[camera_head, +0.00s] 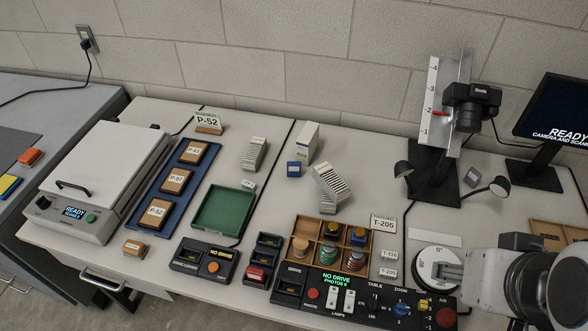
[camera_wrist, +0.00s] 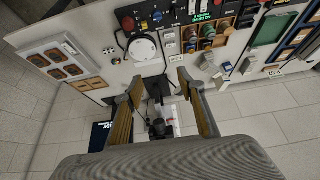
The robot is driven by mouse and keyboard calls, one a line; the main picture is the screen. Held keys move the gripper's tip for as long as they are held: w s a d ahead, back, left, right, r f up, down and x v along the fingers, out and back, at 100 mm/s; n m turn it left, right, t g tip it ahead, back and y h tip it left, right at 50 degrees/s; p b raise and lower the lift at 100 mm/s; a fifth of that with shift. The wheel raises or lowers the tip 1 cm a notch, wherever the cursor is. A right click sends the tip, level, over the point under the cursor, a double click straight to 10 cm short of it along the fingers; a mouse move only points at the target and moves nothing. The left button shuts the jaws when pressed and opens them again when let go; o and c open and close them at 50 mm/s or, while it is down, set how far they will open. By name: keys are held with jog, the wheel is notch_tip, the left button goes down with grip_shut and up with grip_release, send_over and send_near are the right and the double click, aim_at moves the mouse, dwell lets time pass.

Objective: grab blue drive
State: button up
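A small blue block with a pale label (camera_head: 294,169) stands on the table near the back, left of a stack of white cards; it looks like the blue drive, but I cannot read its label. A red drive (camera_head: 257,274) sits in the lowest bay of the black drive rack (camera_head: 268,243). My gripper (camera_wrist: 163,100) is open and empty in the wrist view, its two fingers wide apart. In the head view my arm is at the right, beside the white turntable, far from the blue block.
A white box (camera_head: 307,142) and card stacks (camera_head: 328,185) stand close to the blue block. A green tray (camera_head: 224,211) is at its left front. A wooden compartment tray (camera_head: 318,262) and control panel (camera_head: 372,307) are in front. A camera stand (camera_head: 433,180) rises at the right.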

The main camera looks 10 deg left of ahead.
jog(key=w+a+f+n+t+y, duration=0.1)
jog(key=w+a+f+t+y, duration=0.15)
jog(key=w+a, duration=0.8)
jog(key=w+a+f+t+y, duration=0.1)
jog(key=w+a+f, duration=0.45)
jog(key=w, duration=0.85)
jog(key=n+t, duration=0.1)
jog(key=t, duration=0.3)
send_near(294, 168)
jog(key=shift+s+d+r+h, duration=0.25)
jog(key=shift+s+d+r, duration=0.05)
jog(key=shift+s+r, duration=0.45)
jog(key=shift+s+a+f+n, duration=0.2)
jog(key=shift+f+n, duration=0.1)
jog(key=shift+f, duration=0.2)
jog(key=shift+w, duration=0.1)
jog(key=shift+x, duration=3.35)
